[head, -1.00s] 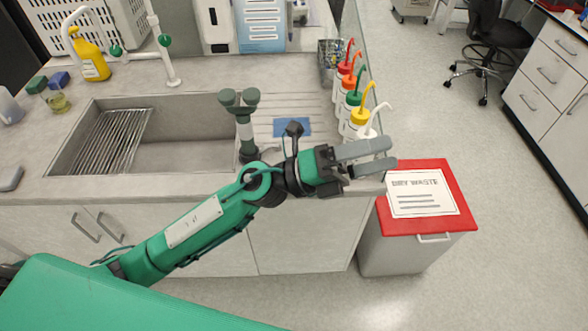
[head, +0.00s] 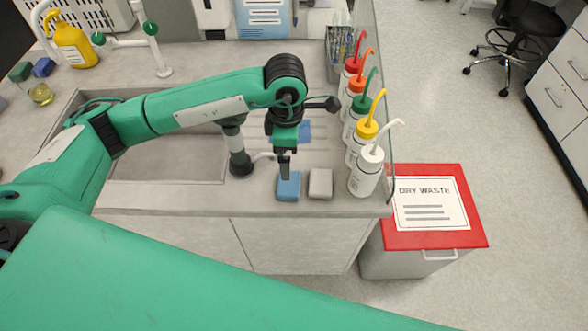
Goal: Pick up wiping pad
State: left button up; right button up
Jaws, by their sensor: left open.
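A small blue pad (head: 289,188) and a grey pad (head: 320,183) lie side by side near the front edge of the counter. A flat blue piece (head: 305,131) lies farther back, partly hidden behind my arm. I cannot tell by looks alone which is the wiping pad. My left gripper (head: 285,168) points down right at the blue pad, its fingers seen edge-on, open. Its tips overlap the pad's back part in the picture; contact is unclear. My right gripper is out of view.
Several wash bottles (head: 367,172) with coloured caps stand right of the pads by a clear glass panel. The sink (head: 165,165) is left, under my arm. A red-lidded dry waste bin (head: 405,240) stands in front, right of the counter.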

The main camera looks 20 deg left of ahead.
pick_arm(q)
jog(key=p, duration=0.2)
send_over(289, 183)
jog(key=f, duration=0.5)
jog(key=shift+s+a+f, duration=0.15)
jog(key=shift+s+f, duration=0.05)
jog(key=shift+s, duration=0.15)
jog(key=shift+w+f, duration=0.2)
jog(key=shift+f, duration=0.95)
jog(key=shift+f+p, duration=0.8)
jog(key=f+p, duration=0.1)
jog(key=f, duration=0.2)
jog(key=shift+w+f, duration=0.2)
jog(key=shift+f, duration=0.25)
jog(key=c, duration=0.9)
jog(key=shift+c, duration=0.5)
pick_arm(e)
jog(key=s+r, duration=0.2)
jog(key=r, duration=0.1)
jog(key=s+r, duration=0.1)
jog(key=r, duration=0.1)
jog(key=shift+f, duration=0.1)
